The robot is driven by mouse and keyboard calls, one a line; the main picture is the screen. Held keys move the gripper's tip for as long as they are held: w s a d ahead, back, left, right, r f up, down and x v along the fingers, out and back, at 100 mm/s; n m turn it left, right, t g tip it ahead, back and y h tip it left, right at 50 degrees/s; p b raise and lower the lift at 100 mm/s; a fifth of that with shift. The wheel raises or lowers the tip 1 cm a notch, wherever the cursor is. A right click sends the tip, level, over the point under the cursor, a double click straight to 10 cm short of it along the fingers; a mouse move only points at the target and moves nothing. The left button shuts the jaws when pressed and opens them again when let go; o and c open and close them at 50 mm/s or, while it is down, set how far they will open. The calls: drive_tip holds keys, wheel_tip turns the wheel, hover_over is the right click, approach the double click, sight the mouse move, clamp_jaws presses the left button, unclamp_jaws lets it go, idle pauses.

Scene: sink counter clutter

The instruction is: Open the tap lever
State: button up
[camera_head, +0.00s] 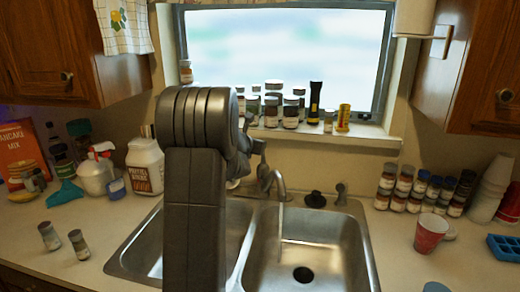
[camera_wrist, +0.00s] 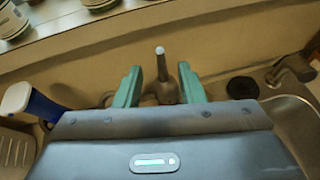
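The grey metal tap (camera_head: 281,187) stands behind the sink in the head view, its spout over the right basin. In the wrist view, the tap lever (camera_wrist: 167,89) stands upright with a pale tip. My gripper (camera_wrist: 160,76) has two green fingers spread apart, one on each side of the lever. Gaps show between the lever and both fingers, so it is not gripped. How far the lever lies beyond the fingertips is hard to tell. In the head view my arm hides most of the gripper and part of the tap.
A steel double sink (camera_head: 358,258) fills the middle of the counter. A black round stopper (camera_wrist: 242,87) sits right of the lever. Jars and a black flashlight (camera_head: 315,101) line the windowsill above. A red cup (camera_head: 430,234) stands right; a white jug (camera_head: 145,165) stands left.

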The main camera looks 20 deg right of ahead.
drive_tip(key=v, duration=0.6)
drive_tip(key=shift+s+b, duration=0.2)
drive_tip(key=shift+b, duration=0.1)
drive_tip(key=p+x, duration=0.2)
drive_tip(key=x, duration=1)
drive_tip(key=shift+w+d+p, duration=0.1)
drive_tip(key=shift+w+p, duration=0.2)
drive_tip(key=shift+p, duration=0.05)
drive_tip(key=shift+w+d+f, duration=0.3)
drive_tip(key=shift+w+d, duration=0.05)
drive_tip(key=shift+d, duration=0.05)
drive_tip(key=shift+a, duration=0.1)
drive_tip(key=b+v, duration=0.3)
drive_tip(key=v, duration=1.1)
drive_tip(key=p+x, duration=0.1)
drive_tip(key=x, duration=0.6)
drive_tip(key=p+x, duration=0.1)
drive_tip(key=x, duration=0.6)
drive_tip(key=shift+f, duration=0.3)
drive_tip(key=shift+s+a+t+b, duration=0.1)
drive_tip(key=shift+s+t+b, duration=0.15)
drive_tip(key=shift+b, duration=1.4)
